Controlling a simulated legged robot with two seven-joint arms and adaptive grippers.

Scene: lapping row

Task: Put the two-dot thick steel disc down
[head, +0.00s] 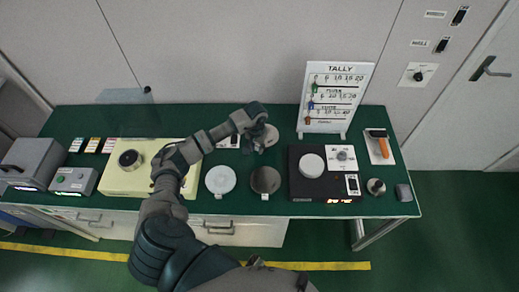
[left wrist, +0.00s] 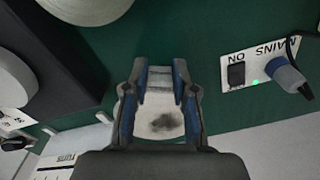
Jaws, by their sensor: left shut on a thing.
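My left gripper (head: 262,127) is at the back middle of the green table, between the mains switch plate and the tally board. It is shut on a pale grey disc (head: 269,138), which shows between the blue-lined fingers (left wrist: 160,95) in the left wrist view. There the disc (left wrist: 158,122) has a dark smudge on its face. I cannot make out dots on it, and I cannot tell whether it touches the table.
A white round plate (head: 220,180) and a dark round plate (head: 265,180) lie in front. A black block (head: 300,188) bearing a white disc (head: 312,165) stands right. The tally board (head: 335,95) is behind it. The mains switch plate (left wrist: 265,72) is close by.

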